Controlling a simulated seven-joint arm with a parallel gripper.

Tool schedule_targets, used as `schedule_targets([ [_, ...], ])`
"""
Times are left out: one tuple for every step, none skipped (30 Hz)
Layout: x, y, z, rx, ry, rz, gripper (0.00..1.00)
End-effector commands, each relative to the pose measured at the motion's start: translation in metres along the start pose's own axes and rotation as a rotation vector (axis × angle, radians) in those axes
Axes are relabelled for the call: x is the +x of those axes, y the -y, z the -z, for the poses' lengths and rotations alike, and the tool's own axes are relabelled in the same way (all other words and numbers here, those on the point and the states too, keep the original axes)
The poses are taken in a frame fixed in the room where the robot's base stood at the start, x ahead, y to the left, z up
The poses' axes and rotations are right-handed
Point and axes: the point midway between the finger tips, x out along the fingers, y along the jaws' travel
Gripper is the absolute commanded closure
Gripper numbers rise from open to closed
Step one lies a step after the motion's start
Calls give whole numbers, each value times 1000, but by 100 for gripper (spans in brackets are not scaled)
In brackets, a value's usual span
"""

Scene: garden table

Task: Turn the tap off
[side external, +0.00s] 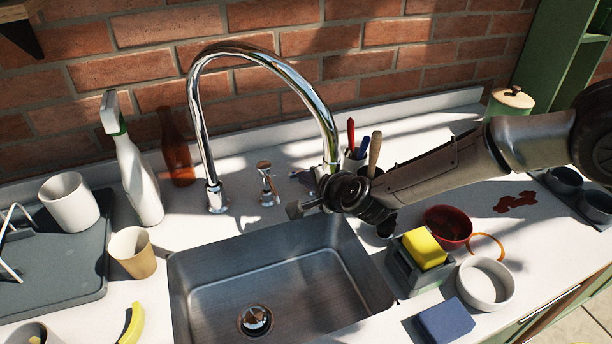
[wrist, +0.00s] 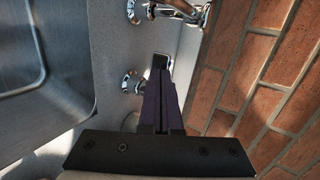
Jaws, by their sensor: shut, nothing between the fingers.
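The tap is a tall chrome arched spout (side external: 262,58) rising from a base behind the sink (side external: 282,284). Its open end hangs to the right, near my arm; I see no clear stream of water. A chrome tap handle (side external: 267,184) stands upright right of the spout base. In the wrist view, the shut fingers (wrist: 160,64) point toward the spout base (wrist: 133,10). A chrome handle (wrist: 131,82) lies left of the fingers, apparently apart.
A white spray bottle (side external: 135,172) and brown bottle (side external: 175,148) stand left of the tap. A yellow sponge (side external: 424,248) in a grey caddy, a red bowl (side external: 449,226) and a white bowl (side external: 485,284) sit right of the sink. The brick wall (side external: 400,60) is close behind.

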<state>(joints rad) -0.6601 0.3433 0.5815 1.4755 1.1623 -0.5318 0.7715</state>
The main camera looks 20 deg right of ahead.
Motion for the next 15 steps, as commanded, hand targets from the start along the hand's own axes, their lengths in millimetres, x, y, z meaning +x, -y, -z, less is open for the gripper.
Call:
schedule_targets([
  [-9,-4,-2,-2,3,0,100],
  [-14,-7,-2,-2,3,-1,100],
  [-21,-10,-3,-1,3,-1,100],
  [-27,-14,-4,-1,2,-2,100],
  [-34,-17,-4,0,3,-1,100],
  [-43,-15,-5,3,3,1,100],
  [-50,-15,-6,3,3,1,100],
  [-57,-15,-6,2,3,1,100],
  [-66,-15,-7,4,2,1,100],
  [-73,-14,-8,3,3,1,100],
  [-79,-15,-8,4,3,1,100],
  [-87,-15,-8,3,3,1,100],
  [-93,-14,-9,3,3,1,100],
  [-98,-15,-10,4,2,1,100],
  [-104,-15,-10,4,1,0,100],
])
